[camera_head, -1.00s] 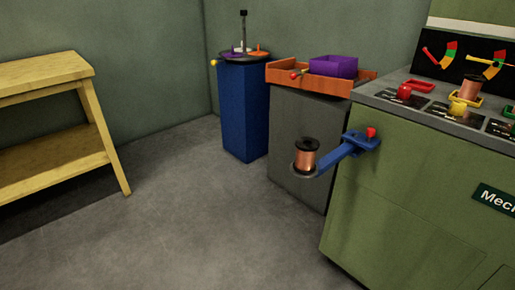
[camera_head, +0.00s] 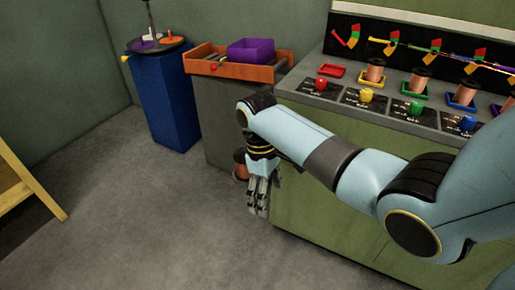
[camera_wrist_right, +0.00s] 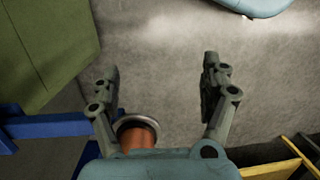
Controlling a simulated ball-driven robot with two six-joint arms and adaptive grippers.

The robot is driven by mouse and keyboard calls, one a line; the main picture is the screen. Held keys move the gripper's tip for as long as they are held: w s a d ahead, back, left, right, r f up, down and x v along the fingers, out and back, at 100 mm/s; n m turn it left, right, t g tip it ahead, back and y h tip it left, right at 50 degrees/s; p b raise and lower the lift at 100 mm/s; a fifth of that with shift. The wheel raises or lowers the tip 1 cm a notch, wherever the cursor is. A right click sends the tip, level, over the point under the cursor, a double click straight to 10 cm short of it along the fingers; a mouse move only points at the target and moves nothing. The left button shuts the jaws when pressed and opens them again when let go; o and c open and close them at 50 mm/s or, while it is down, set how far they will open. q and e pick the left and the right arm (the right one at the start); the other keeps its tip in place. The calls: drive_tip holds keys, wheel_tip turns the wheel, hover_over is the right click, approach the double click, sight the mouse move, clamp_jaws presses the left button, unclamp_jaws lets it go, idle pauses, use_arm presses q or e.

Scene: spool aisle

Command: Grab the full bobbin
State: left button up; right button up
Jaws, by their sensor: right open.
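A copper-wound bobbin with dark flanges (camera_head: 239,164) sits on the outer end of a blue holder arm at the left side of the green machine. My right gripper partly hides it in the head view. In the right wrist view the bobbin (camera_wrist_right: 137,134) shows low, near the base of the left finger, and the blue arm (camera_wrist_right: 48,127) runs in from the left. My right gripper (camera_head: 259,200) points down beside the bobbin. Its fingers (camera_wrist_right: 160,66) are spread with only floor between their tips. My left gripper is not in view.
The green machine (camera_head: 320,222) carries several copper bobbins in coloured trays; the red tray (camera_head: 332,71) is empty. A grey cabinet (camera_head: 222,115) bears an orange tray (camera_head: 198,68) with a purple bin (camera_head: 253,50). A blue pedestal (camera_head: 168,105) and yellow stand (camera_head: 20,185) are left. Floor between is clear.

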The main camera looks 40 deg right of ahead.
drive_tip(key=w+r+p, duration=0.1)
drive_tip(key=w+r, duration=0.2)
drive_tip(key=r, duration=0.2)
drive_tip(key=w+r+t+p, duration=0.1)
drive_tip(key=w+r, duration=0.2)
drive_tip(key=r, duration=0.2)
drive_tip(key=w+r+t+p, duration=0.1)
drive_tip(key=w+r, duration=0.2)
drive_tip(key=r, duration=0.2)
drive_tip(key=shift+w+d+r, duration=0.15)
drive_tip(key=shift+w+r, duration=0.15)
drive_tip(key=shift+w, duration=0.1)
wheel_tip(320, 180, down, 4)
drive_tip(key=shift+f+b, duration=0.1)
drive_tip(key=shift+b, duration=0.3)
drive_tip(key=shift+s+f, duration=0.15)
drive_tip(key=shift+f, duration=1.4)
drive_tip(key=shift+s+f, duration=0.15)
drive_tip(key=shift+f, duration=1.35)
use_arm(q)
drive_tip(key=r, duration=0.3)
drive_tip(key=shift+s+a+r, duration=0.15)
drive_tip(key=shift+s+a, duration=0.05)
drive_tip(key=shift+s, duration=0.05)
use_arm(e)
drive_tip(key=shift+r, duration=0.1)
clamp_jaws()
